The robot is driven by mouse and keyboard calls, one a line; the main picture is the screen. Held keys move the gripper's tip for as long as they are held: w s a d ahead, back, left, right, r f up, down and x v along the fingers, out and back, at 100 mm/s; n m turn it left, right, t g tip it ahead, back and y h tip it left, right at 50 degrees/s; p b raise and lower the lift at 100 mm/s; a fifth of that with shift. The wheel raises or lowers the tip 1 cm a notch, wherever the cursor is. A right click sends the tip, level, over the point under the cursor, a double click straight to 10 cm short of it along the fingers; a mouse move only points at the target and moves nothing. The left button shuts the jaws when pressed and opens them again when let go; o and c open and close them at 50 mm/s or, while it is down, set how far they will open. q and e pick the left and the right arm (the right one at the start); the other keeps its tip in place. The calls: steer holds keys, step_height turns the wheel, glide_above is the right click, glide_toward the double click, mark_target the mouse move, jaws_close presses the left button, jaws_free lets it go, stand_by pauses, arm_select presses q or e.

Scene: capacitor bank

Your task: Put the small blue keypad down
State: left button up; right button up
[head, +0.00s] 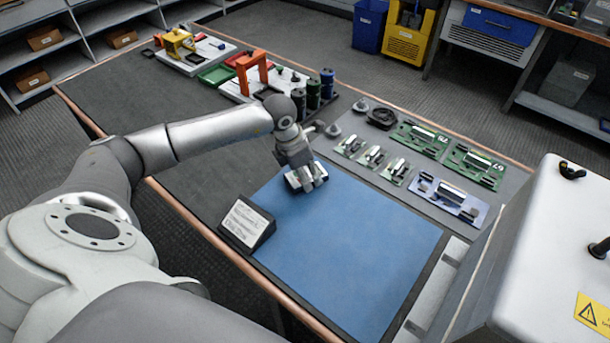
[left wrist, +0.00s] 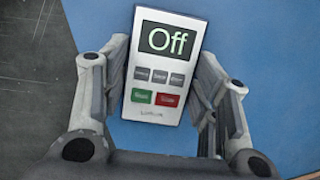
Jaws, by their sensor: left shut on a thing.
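The small keypad (left wrist: 165,62) is pale grey to white rather than blue, with a screen reading "Off", three grey buttons, and a green and a red button. My left gripper (left wrist: 163,56) is shut on it, one finger along each long side. In the head view the left gripper (head: 307,183) points down over the far left corner of the blue mat (head: 350,245), and its fingers mostly hide the keypad. I cannot tell whether the keypad touches the mat. My right gripper is not in view.
A tilted sign (head: 246,223) stands at the mat's left edge. Green boards (head: 474,165) and a blue board (head: 447,199) lie right of the mat. Dark cylinders (head: 313,93) and an orange frame (head: 252,70) stand farther back. Most of the mat is clear.

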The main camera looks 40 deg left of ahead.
mark_target(294, 180)
arm_select(q)
steer(key=shift+r, duration=0.1)
steer(key=shift+f, duration=0.2)
steer(key=o, duration=1)
steer(key=shift+o, duration=0.4)
steer(key=shift+r, duration=0.1)
steer(key=shift+s+r+p, duration=0.1)
steer(key=shift+r+p, duration=0.25)
steer(key=shift+r, duration=0.15)
steer(key=p+v, duration=0.6)
steer(key=v, duration=0.5)
steer(key=shift+s+p, duration=0.15)
steer(key=shift+p, duration=0.25)
